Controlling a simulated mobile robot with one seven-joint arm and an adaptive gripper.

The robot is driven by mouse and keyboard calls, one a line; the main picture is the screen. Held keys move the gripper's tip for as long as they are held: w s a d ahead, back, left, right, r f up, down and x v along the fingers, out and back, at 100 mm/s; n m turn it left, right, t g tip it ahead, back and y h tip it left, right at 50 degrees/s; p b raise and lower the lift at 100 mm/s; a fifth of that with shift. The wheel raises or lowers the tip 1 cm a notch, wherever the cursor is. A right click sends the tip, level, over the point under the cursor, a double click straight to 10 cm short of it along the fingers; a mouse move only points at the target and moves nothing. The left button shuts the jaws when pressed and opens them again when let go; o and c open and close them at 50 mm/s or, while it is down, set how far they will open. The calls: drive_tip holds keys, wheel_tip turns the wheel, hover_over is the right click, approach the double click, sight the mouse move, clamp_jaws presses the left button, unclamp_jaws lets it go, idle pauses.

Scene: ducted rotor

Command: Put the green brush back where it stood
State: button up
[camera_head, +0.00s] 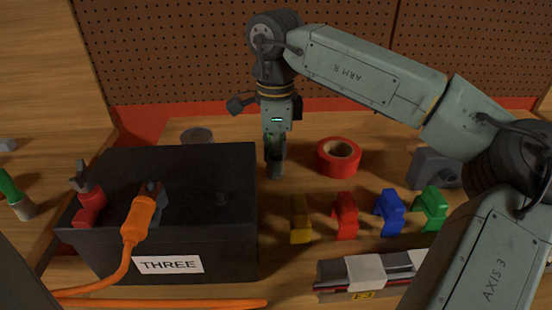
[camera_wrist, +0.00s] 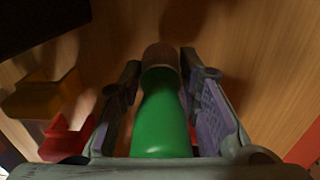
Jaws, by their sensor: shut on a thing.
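My gripper (camera_head: 275,162) points straight down over the table, behind the right rear corner of the black battery. In the wrist view, the green brush (camera_wrist: 160,125) lies between the two fingers, with its brownish bristle end (camera_wrist: 160,56) pointing away from the wrist. The fingers are shut on its green body. In the head view the fingers mostly hide the brush. I cannot tell whether its lower end touches the table.
The black battery (camera_head: 165,256) marked THREE stands front left with an orange clamp (camera_head: 140,218) on it. A flat grey disc (camera_head: 197,135) lies behind it. Red tape (camera_head: 325,168) is just right of my gripper. Several coloured clips, including a yellow one (camera_head: 300,220), stand in front.

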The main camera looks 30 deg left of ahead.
drive_tip(key=shift+f, duration=0.6)
drive_tip(key=shift+f, duration=0.2)
drive_tip(key=o, duration=1.1)
wheel_tip(320, 180, up, 12)
drive_tip(key=shift+r+b, duration=0.2)
drive_tip(key=shift+b, duration=0.3)
